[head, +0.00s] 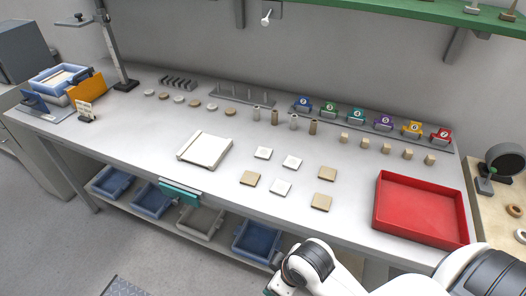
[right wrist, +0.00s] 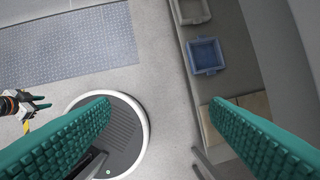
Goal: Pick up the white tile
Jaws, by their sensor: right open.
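Three white square tiles lie flat on the grey workbench (head: 160,125) in the head view: one at the back left (head: 263,153), one at the back middle (head: 292,162), one in front (head: 280,187). Three tan tiles lie among them: left (head: 250,178), right (head: 327,173) and front right (head: 321,202). My right gripper (right wrist: 160,107) is open and empty in the right wrist view, over the floor in front of the bench, away from the tiles. My left gripper (right wrist: 36,106) shows small at the left of that view, its teal fingers apart and empty.
A red tray (head: 420,242) lies at the bench's right end. A white square board (head: 204,149) lies left of the tiles. Small cylinders and numbered coloured holders stand along the back. Bins, one blue (head: 256,238), sit on a shelf below the bench. A green shelf (head: 430,12) hangs above.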

